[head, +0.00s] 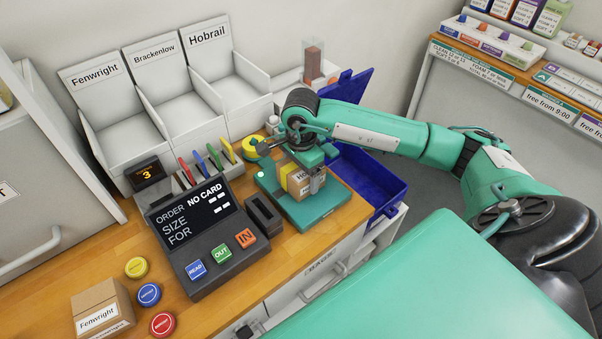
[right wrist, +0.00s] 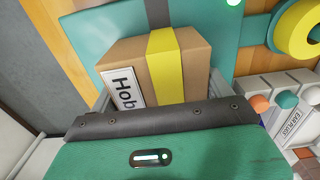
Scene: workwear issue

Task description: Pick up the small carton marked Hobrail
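The small carton (head: 303,183) is brown with a yellow band and sits at the teal plate (head: 329,206) on the counter in the head view. Its label is partly covered there. In the right wrist view the carton (right wrist: 186,72) shows a label starting "Hob". My right gripper (head: 304,177) is over the carton from above, with a finger on either side of it. The fingers look close against its sides, but I cannot tell whether they grip it, or whether the carton touches the plate. My left gripper is not in view.
A dark order console (head: 208,232) with buttons stands left of the plate. A blue open bin (head: 372,180) lies right of it. Bins marked Fenwright, Brackenlow and Hobrail (head: 208,36) stand behind. A Fenwright carton (head: 101,308) and coloured discs (head: 149,294) lie at front left.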

